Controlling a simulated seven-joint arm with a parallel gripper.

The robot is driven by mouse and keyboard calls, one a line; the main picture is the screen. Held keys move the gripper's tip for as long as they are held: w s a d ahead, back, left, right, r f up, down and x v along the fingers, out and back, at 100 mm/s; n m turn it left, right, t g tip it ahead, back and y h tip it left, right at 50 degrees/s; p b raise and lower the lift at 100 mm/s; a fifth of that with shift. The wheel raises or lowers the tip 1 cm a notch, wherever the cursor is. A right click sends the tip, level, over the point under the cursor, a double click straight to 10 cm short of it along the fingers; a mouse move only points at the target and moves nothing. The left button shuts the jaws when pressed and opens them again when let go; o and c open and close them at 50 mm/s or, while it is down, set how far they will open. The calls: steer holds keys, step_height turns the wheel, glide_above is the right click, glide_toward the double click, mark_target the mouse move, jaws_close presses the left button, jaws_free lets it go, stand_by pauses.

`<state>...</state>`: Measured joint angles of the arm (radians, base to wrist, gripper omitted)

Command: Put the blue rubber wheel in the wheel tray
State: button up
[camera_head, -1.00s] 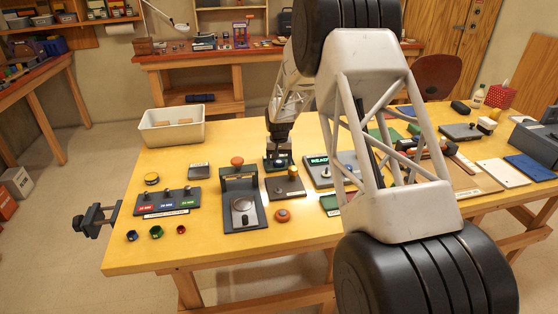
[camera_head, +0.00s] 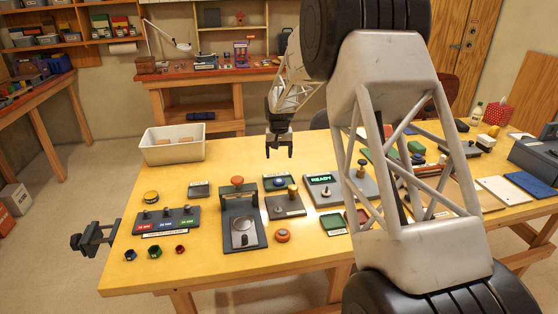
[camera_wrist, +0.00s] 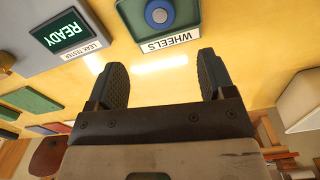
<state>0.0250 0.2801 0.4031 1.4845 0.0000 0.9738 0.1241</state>
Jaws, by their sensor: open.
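The blue rubber wheel (camera_wrist: 159,13) lies in the dark green wheel tray (camera_wrist: 188,22), which carries a WHEELS label, in the wrist view. In the head view the tray (camera_head: 267,187) sits on the yellow bench behind the press, with the wheel (camera_head: 280,182) showing as a small blue spot. My gripper (camera_head: 279,154) is above and behind the tray, pointing down, apart from the wheel. In the wrist view the fingers of my gripper (camera_wrist: 163,70) are spread wide with nothing between them. The wheel's far edge is cut off by the wrist frame.
A leak tester (camera_head: 340,190) reading READY stands right of the tray. A lever press (camera_head: 242,215) and a block with a knob (camera_head: 286,205) stand in front. A cream bin (camera_head: 173,155) is at the back left.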

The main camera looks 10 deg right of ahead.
steer(key=shift+r, duration=0.3)
stand_by(0.5)
steer(key=s+r, duration=0.6)
steer(key=s, duration=0.4)
steer(key=s+a+r+t, duration=0.1)
steer(key=s+r, duration=0.4)
steer(key=s, duration=0.4)
steer(key=s+r, duration=0.6)
steer(key=s, duration=0.4)
steer(key=s+f+n+t, duration=0.1)
steer(key=s+f, duration=0.2)
steer(key=s, duration=2.7)
steer(key=shift+s+a+n+t, duration=0.15)
steer(key=shift+a+n+t, duration=0.15)
steer(key=shift+a, duration=0.1)
